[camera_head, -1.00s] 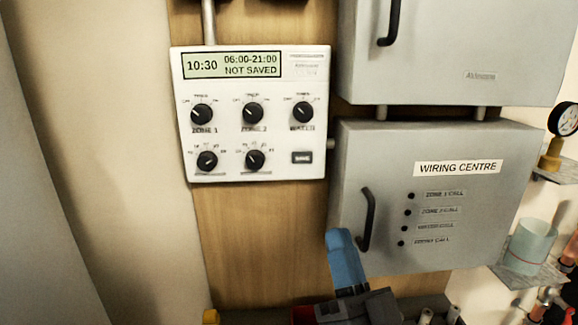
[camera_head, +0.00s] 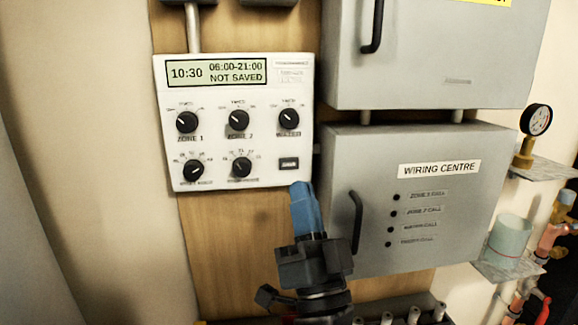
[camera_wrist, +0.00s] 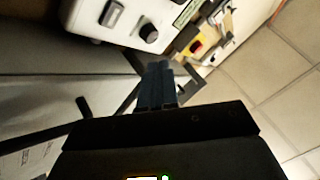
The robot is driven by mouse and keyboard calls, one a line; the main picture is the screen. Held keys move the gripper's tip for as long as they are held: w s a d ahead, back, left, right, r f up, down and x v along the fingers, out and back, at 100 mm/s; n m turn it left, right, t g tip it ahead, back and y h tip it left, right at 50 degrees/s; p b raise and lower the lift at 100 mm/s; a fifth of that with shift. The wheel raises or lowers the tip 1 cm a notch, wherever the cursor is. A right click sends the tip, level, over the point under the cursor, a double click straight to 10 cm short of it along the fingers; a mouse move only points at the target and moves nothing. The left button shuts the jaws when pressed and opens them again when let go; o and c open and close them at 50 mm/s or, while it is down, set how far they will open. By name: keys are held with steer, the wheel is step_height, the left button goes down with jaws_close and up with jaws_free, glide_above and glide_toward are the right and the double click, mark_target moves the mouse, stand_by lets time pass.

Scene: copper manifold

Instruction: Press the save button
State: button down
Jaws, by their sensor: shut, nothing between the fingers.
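The white programmer panel (camera_head: 235,148) hangs on the wooden board in the head view. Its display (camera_head: 216,71) reads 10:30, 06:00-21:00 and NOT SAVED. The dark save button (camera_head: 288,163) is at the panel's lower right; its label is blurred. My gripper (camera_head: 301,188) has blue fingers, shut and empty, with the tips just below the save button in the picture. I cannot tell whether they touch the panel. In the wrist view the blue fingers (camera_wrist: 157,72) point toward the panel, with a grey button (camera_wrist: 112,14) and a black knob (camera_wrist: 148,33) in sight.
The grey wiring centre box (camera_head: 418,235) with a black handle (camera_head: 355,222) stands close to the right of my gripper. Another grey cabinet (camera_head: 440,60) is above it. A gauge (camera_head: 536,120) and a pale cup (camera_head: 508,238) are farther right. Bare wood (camera_head: 225,250) lies below the panel.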

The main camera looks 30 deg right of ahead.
steer(key=shift+w+d+b, duration=0.4)
steer(key=shift+w, duration=0.8)
steer(key=shift+w+d+b, duration=0.4)
steer(key=shift+w+b, duration=0.05)
steer(key=shift+w, duration=0.7)
steer(key=shift+w+d+b, duration=0.4)
steer(key=shift+w, duration=0.8)
steer(key=shift+w, duration=0.1)
steer(key=shift+w+d, duration=0.1)
steer(key=shift+w, duration=0.2)
steer(key=shift+w+d+b, duration=0.15)
steer(key=shift+w+b, duration=0.15)
steer(key=shift+w, duration=0.05)
steer(key=shift+s, duration=0.15)
steer(key=shift+s+a+p, duration=0.25)
steer(key=shift+s+p, duration=0.15)
steer(key=shift+s, duration=0.2)
steer(key=shift+s, duration=0.15)
steer(key=s, duration=0.1)
steer(key=s+a+p, duration=0.1)
steer(key=s, duration=0.1)
steer(key=s+p, duration=0.1)
steer(key=shift+s+a, duration=0.25)
steer(key=shift+a, duration=0.05)
